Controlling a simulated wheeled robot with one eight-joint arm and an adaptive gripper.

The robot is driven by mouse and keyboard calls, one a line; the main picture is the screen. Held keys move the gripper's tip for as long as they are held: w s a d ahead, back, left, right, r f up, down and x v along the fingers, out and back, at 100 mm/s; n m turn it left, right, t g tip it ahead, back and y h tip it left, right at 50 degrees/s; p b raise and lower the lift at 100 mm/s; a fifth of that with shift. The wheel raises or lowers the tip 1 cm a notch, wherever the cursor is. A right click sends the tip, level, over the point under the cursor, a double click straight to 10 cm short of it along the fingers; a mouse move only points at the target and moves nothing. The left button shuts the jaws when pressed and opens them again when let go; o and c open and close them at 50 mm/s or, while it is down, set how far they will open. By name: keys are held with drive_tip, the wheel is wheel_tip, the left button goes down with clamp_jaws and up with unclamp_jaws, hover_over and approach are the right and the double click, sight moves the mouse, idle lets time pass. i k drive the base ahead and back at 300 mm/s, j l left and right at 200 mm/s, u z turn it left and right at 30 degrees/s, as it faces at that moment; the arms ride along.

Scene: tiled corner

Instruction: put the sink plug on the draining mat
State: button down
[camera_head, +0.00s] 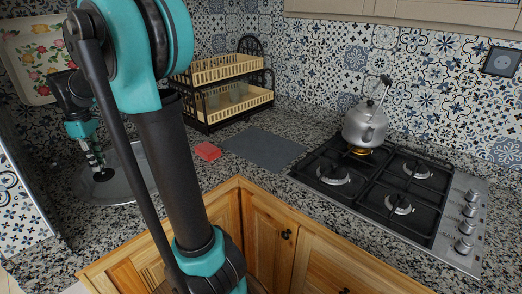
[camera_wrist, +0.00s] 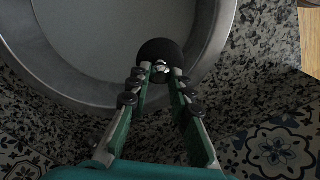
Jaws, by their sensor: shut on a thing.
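The sink plug (camera_wrist: 160,52) is a round dark disc with a small metal knob. My gripper (camera_wrist: 160,70) is shut on its knob in the wrist view, and the plug shows over the edge of the round metal sink. In the head view my gripper (camera_head: 98,168) points down at the sink (camera_head: 125,180) on the left, with the dark plug (camera_head: 103,175) at its tips. I cannot tell how high the plug is above the sink. The draining mat (camera_head: 262,148) is a flat dark grey sheet on the counter, right of the sink, with nothing on it.
A red sponge (camera_head: 207,151) lies between sink and mat. A two-tier dish rack (camera_head: 225,85) stands behind the mat. A gas hob (camera_head: 395,195) with a kettle (camera_head: 365,125) is to the right. A floral tray (camera_head: 35,55) leans at the far left.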

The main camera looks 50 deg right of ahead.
sight(263, 151)
drive_tip(key=k, duration=1.35)
